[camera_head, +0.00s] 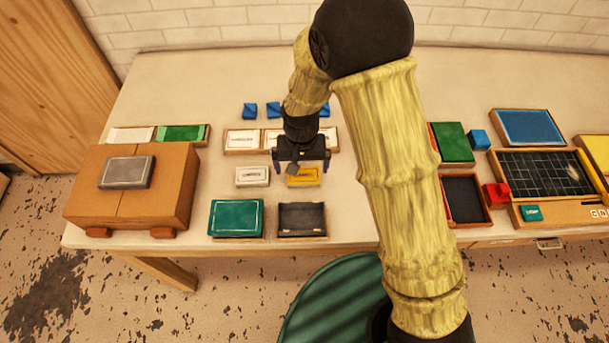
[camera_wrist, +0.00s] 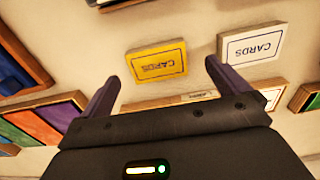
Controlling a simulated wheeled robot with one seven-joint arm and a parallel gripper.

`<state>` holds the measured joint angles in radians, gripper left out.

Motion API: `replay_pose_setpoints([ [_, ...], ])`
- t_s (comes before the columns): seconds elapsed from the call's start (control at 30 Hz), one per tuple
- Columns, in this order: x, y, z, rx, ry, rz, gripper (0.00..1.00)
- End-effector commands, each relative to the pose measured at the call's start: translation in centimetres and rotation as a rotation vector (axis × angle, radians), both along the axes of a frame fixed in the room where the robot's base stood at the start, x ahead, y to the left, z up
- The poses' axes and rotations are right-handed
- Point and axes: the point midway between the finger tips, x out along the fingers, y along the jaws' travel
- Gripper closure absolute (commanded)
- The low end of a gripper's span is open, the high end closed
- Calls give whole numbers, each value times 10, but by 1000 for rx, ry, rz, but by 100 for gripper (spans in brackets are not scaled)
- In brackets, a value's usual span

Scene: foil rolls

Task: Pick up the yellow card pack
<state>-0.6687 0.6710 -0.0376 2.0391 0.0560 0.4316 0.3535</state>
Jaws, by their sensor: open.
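The yellow card pack (camera_head: 304,178) lies flat on the table, partly covered by my gripper in the head view. In the wrist view the yellow card pack (camera_wrist: 157,62) shows whole, with the word CARDS on it, ahead of the space between the fingers. My gripper (camera_head: 301,168) is open and empty above the table at the pack. Its two fingers (camera_wrist: 162,78) stand apart in the wrist view, with nothing between them. A white card pack (camera_head: 252,177) lies to the left of the yellow one in the head view; it also shows in the wrist view (camera_wrist: 252,46).
A green box (camera_head: 236,218) and a dark tray (camera_head: 303,219) lie in front of the packs. Wooden card holders (camera_head: 242,140) stand behind. A cardboard box (camera_head: 130,195) is at left. Trays and a black grid board (camera_head: 545,173) fill the right side.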

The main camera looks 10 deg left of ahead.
Motion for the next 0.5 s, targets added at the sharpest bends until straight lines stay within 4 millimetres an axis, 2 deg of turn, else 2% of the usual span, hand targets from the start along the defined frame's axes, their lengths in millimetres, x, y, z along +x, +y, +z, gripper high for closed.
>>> replay_pose_setpoints([
  [0.27,0,-2,-4,-2,3,-1,0],
  [0.5,0,-7,-31,-3,4,-1,0],
])
